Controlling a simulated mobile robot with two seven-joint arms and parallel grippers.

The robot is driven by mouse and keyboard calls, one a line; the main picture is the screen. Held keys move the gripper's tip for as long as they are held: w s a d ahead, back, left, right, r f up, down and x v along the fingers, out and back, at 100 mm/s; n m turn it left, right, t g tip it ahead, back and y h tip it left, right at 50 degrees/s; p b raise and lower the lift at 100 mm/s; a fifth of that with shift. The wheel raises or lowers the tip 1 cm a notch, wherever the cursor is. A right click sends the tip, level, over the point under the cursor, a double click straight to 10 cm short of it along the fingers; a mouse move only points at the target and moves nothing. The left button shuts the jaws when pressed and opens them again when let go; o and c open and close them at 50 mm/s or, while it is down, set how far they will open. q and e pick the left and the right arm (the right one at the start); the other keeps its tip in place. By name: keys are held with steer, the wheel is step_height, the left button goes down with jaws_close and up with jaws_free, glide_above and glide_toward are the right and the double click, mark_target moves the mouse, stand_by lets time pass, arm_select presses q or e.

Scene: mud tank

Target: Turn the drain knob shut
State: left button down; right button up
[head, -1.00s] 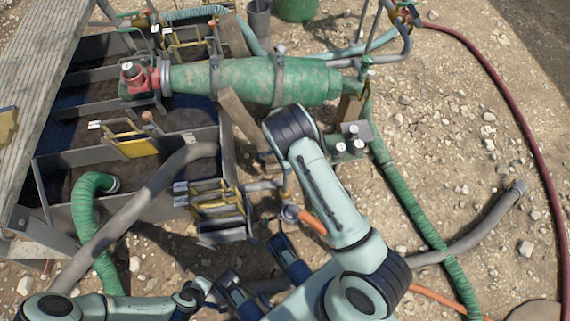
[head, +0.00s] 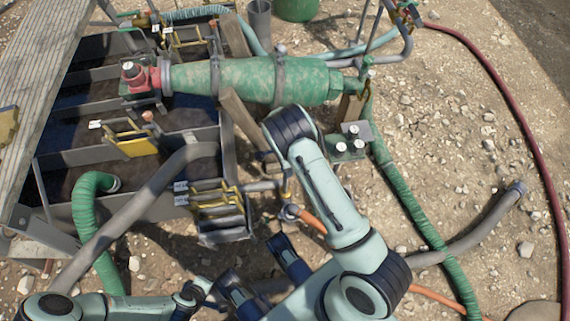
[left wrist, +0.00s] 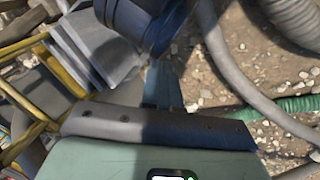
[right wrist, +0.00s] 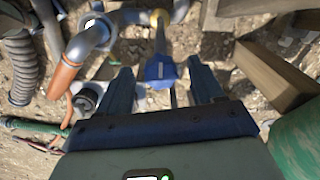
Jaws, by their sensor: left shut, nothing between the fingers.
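In the right wrist view, a blue handle (right wrist: 160,68) on a yellow stem sits between the fingertips of my right gripper (right wrist: 160,78). It appears to be the drain knob, but no label shows. The gripper is open, with visible space on both sides of the handle; I cannot tell whether a finger touches it. In the head view my right arm hides this gripper and most of the handle. My left gripper (left wrist: 163,86) is shut and empty in the left wrist view, beside yellow-framed grey plates (left wrist: 90,45) and above stony ground.
A grey elbow pipe (right wrist: 88,40) with an orange hose (right wrist: 64,78) stands left of my right gripper. A wooden beam (right wrist: 275,75) lies to its right. The tank (head: 75,160) and green cylinder (head: 245,80) lie beyond. Open gravel (head: 450,130) lies at right, crossed by hoses.

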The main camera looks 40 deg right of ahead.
arm_select(q)
steer(key=s+d+r+g+h+p, duration=0.1)
steer(key=s+d+r+g+p, duration=0.1)
steer(key=s+d+r+p, duration=0.1)
steer(key=s+r+p, duration=0.1)
steer(key=s+r, duration=0.1)
steer(key=s, duration=0.1)
steer(key=shift+s+m, duration=0.15)
steer(key=shift+m, duration=0.15)
arm_select(e)
step_height(320, 180, up, 13)
steer(key=shift+r, duration=0.2)
steer(key=shift+s, duration=0.1)
